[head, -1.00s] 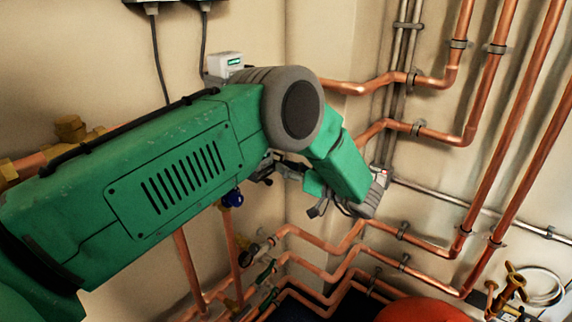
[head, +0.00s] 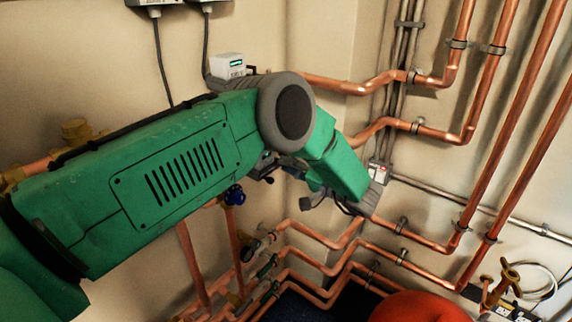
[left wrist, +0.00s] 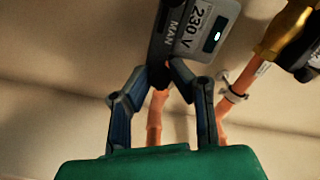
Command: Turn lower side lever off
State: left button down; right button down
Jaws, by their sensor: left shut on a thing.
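In the left wrist view, a dark lever (left wrist: 160,40) sits along the side of a grey box (left wrist: 205,22) marked "230 V" and "MAN", which has a small green light. My left gripper (left wrist: 162,76) has its two blue-grey fingers closed in on the lever's near end. In the head view my left gripper (head: 276,168) is small and partly hidden behind my own green arm, near the wall corner. The lever cannot be made out clearly there. My right gripper is not in view.
Copper pipes (head: 330,235) run along the lower wall beneath my arm. A blue-handled valve (head: 234,195) is just left of the gripper. A brass valve fitting (left wrist: 285,35) stands right of the box. A red rounded object (head: 418,307) is at the bottom.

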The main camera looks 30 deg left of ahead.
pick_arm(q)
jog(key=shift+w+d+f+m, duration=0.15)
jog(key=shift+d+m, duration=0.15)
jog(key=shift+m, duration=0.3)
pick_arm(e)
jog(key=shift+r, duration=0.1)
pick_arm(q)
jog(key=c, duration=1.4)
grip_release()
jog(key=shift+c, duration=0.2)
jog(key=d, duration=1.2)
jog(key=shift+s+d, duration=0.3)
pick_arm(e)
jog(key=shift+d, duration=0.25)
pick_arm(q)
jog(key=shift+a+f, duration=0.1)
jog(key=shift+a, duration=0.1)
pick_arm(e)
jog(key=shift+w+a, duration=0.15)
pick_arm(q)
jog(key=shift+f+t, duration=0.1)
jog(key=shift+t, duration=0.2)
